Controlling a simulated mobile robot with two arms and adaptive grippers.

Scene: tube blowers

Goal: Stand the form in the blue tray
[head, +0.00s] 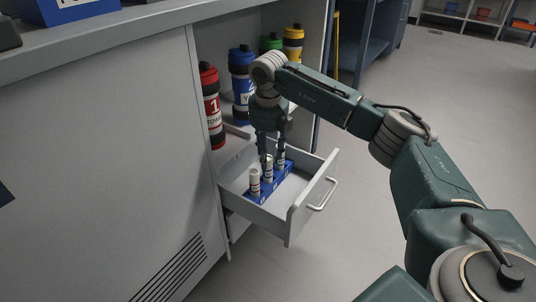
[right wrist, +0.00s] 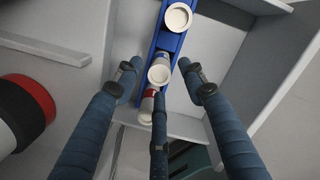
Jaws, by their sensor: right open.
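My right gripper (head: 270,148) reaches down over an open drawer. In the right wrist view its fingers (right wrist: 158,90) are spread open on either side of a row of white-capped tubes, with nothing seen gripped. The tubes, such as the front one (head: 254,183) and the middle one (right wrist: 159,74), stand upright in a narrow blue rack (head: 283,181) in the drawer. A blue box-like object with a white label (head: 40,14) is on the counter, cut off by the frame; I cannot tell whether it is the blue tray. I cannot make out a form. My left gripper is out of view.
The drawer (head: 297,222) is pulled out, its handle (head: 322,195) facing right. Behind it on a shelf stand red (head: 211,105), blue (head: 241,80), green (head: 271,42) and yellow (head: 293,42) canisters. A dark object (head: 8,33) sits on the counter.

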